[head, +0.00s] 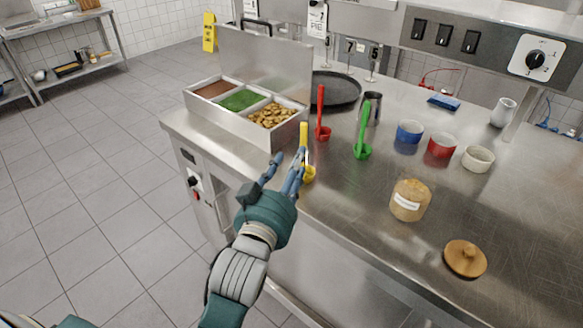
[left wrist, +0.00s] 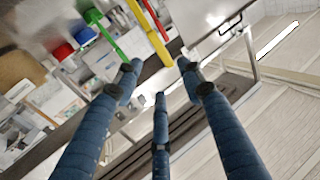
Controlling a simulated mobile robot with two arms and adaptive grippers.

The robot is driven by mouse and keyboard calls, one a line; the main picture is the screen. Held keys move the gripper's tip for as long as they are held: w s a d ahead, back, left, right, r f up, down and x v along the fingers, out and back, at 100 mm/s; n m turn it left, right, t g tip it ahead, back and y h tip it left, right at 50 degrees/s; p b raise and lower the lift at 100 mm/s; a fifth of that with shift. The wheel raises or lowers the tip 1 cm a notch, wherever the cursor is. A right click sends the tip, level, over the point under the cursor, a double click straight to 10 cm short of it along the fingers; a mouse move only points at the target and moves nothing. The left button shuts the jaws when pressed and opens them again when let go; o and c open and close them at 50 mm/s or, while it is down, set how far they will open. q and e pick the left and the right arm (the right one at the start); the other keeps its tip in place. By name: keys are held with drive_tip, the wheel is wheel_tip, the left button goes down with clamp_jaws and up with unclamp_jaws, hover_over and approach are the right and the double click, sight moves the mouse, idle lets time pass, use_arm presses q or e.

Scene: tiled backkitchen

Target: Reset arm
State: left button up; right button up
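My left gripper (head: 284,168) is at the counter's front edge, its blue fingers spread. In the left wrist view the three fingers (left wrist: 160,75) are apart with nothing clearly gripped. A yellow ladle (head: 304,130) stands just beyond the fingertips, which partly cover it in the head view. Its handle (left wrist: 148,30) shows past the fingertips in the left wrist view; whether they touch it I cannot tell. A red ladle (head: 321,108) and a green ladle (head: 364,130) stand behind and to the right. My right gripper is in neither view.
A steel container (head: 243,127) with food compartments and a raised lid stands on the counter (head: 350,205). A labelled jar (head: 409,201), a wooden lid (head: 465,259), and blue (head: 410,133), red (head: 441,146) and cream (head: 478,159) bowls are farther right. Floor at left is clear.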

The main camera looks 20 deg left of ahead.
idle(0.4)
use_arm(q)
drive_tip(key=s+a+f+m+g, duration=0.1)
drive_tip(key=s+f+g, duration=0.4)
drive_tip(key=f, duration=0.4)
drive_tip(key=s+f+g, duration=0.3)
drive_tip(key=s+f, duration=0.3)
drive_tip(key=f, duration=0.4)
drive_tip(key=s+f+m+g+h, duration=0.1)
drive_tip(key=s+f+g, duration=0.3)
drive_tip(key=s, duration=0.5)
drive_tip(key=s+f+m+g, duration=0.1)
drive_tip(key=s+f+g, duration=0.1)
drive_tip(key=s+f, duration=0.45)
drive_tip(key=s+f+g, duration=0.1)
drive_tip(key=s+f, duration=0.1)
drive_tip(key=f, duration=1.1)
drive_tip(key=s+f+g, duration=0.1)
drive_tip(key=s+f, duration=0.2)
drive_tip(key=f, duration=1.1)
drive_tip(key=s+a+f+g, duration=0.1)
drive_tip(key=s+a+f, duration=0.2)
drive_tip(key=s+f, duration=1.1)
drive_tip(key=shift+s+a+f, duration=0.2)
drive_tip(key=shift+s+a, duration=0.2)
drive_tip(key=shift+s, duration=0.55)
